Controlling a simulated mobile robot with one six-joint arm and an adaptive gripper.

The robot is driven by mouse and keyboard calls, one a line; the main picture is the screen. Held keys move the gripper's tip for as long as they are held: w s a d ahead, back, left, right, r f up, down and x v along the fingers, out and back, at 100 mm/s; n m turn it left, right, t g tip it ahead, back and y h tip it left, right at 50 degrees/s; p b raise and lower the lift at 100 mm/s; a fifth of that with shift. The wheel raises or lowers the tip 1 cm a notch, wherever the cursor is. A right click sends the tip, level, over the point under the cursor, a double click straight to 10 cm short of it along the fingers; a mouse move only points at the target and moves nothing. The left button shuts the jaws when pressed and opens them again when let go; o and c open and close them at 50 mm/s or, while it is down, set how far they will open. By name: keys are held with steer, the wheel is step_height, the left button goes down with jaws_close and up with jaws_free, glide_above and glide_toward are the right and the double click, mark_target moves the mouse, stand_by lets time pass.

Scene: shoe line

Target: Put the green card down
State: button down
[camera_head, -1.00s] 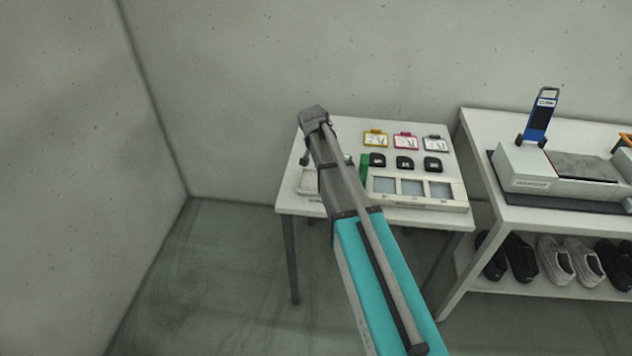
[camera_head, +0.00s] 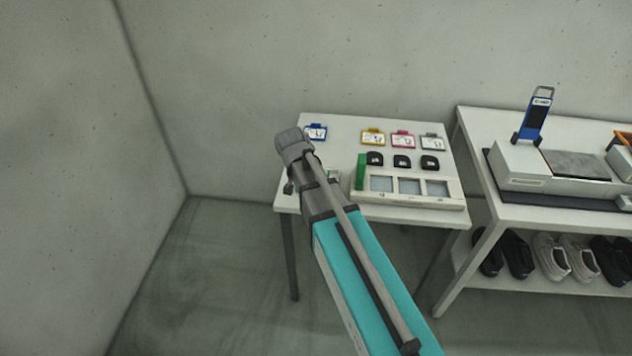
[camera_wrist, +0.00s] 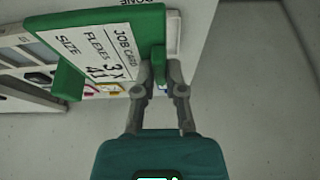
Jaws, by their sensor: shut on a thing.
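The green card (camera_wrist: 100,50) fills the upper left of the wrist view, its white face reading JOB CARD, FLEXES 3 X, SIZE 41. My gripper (camera_wrist: 164,75) is shut on the green tab at its edge. The card lies over a pale surface marked with partly cut-off lettering that looks like DONE (camera_wrist: 130,2); I cannot tell whether it touches. In the head view my arm hides the fingers and most of the area under them. A green upright piece (camera_head: 361,172) shows right of my arm, at the left end of the windowed tray (camera_head: 420,202).
Blue (camera_head: 316,132), yellow (camera_head: 372,138), pink (camera_head: 402,140) and grey (camera_head: 432,142) cards lie along the back of the white table (camera_head: 340,125). Several black pieces (camera_head: 402,161) sit before them. A bench (camera_head: 470,125) with a machine stands right, shoes on its shelf.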

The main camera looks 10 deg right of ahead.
steer(key=shift+s+a+r, duration=0.1)
steer(key=shift+s+a, duration=0.3)
steer(key=shift+s, duration=0.2)
steer(key=shift+w, duration=0.2)
steer(key=w+d+f+b, duration=0.1)
steer(key=w+f+b, duration=0.1)
steer(key=w, duration=0.1)
steer(key=w+d+f+b, duration=0.1)
steer(key=w+f+b, duration=0.2)
steer(key=w, duration=0.1)
steer(key=w+d+f+b, duration=0.2)
steer(key=w+f+b, duration=0.1)
steer(key=w, duration=0.1)
steer(key=shift+w, duration=0.1)
steer(key=shift+w+d+f+b, duration=0.25)
steer(key=shift+w+f+b, duration=0.25)
steer(key=shift+w+f, duration=0.05)
